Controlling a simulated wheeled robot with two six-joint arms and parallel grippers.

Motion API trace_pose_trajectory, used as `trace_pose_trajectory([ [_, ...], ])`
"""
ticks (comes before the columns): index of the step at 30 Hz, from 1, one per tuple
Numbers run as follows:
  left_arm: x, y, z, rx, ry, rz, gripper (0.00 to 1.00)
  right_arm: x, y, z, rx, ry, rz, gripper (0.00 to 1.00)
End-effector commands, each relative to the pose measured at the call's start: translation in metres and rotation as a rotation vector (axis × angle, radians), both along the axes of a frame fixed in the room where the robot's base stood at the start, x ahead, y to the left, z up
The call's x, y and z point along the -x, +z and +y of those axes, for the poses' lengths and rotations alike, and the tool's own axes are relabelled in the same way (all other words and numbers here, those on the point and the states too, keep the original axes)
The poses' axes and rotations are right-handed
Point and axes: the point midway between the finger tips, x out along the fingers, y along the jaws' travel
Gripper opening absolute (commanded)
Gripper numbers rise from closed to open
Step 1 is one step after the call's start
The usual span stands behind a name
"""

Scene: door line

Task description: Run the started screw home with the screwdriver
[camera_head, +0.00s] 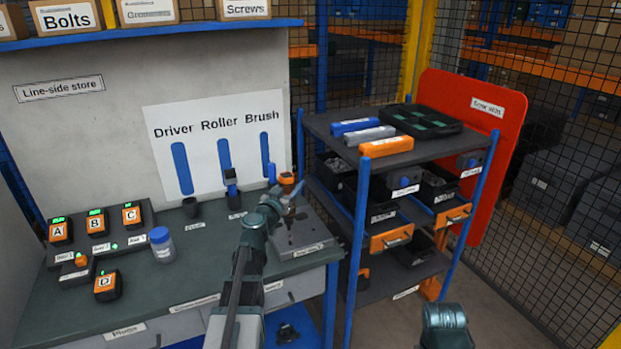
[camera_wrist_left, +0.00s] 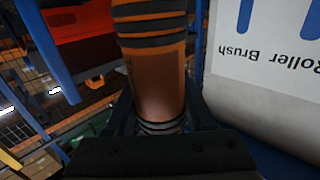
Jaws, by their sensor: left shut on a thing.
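My left gripper (camera_head: 284,194) is shut on the screwdriver above the grey fixture plate at the right end of the bench. The screwdriver's orange handle (camera_head: 287,179) stands roughly upright in the head view. In the left wrist view the orange handle (camera_wrist_left: 157,75), with black bands, fills the space between the jaws. The fixture plate (camera_head: 310,237) carries a label on its front edge. The screw is too small or hidden to make out, and I cannot tell whether the driver tip touches it.
A board marked Driver, Roller, Brush (camera_head: 215,140) stands behind the bench. A blue-capped jar (camera_head: 162,246) and lettered orange units (camera_head: 96,223) stand at the left. A shelf cart (camera_head: 440,165) with bins stands close at the right, before a red panel (camera_head: 470,95).

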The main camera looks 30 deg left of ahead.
Motion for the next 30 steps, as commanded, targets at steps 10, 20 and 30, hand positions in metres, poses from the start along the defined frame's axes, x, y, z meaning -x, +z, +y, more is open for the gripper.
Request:
trace_pose_trajectory([
  [10, -0.012, 0.038, 0.005, 0.001, 0.002, 0.001, 0.00, 0.000, 0.038, 0.000, 0.000, 0.000, 0.000, 0.00],
  [20, -0.011, 0.027, 0.005, 0.001, 0.001, 0.001, 0.00, 0.000, 0.027, 0.000, 0.000, 0.000, 0.000, 0.00],
  [30, -0.011, -0.002, 0.005, 0.001, 0.001, 0.001, 0.00, 0.000, -0.002, 0.000, 0.000, 0.000, 0.000, 0.00],
])
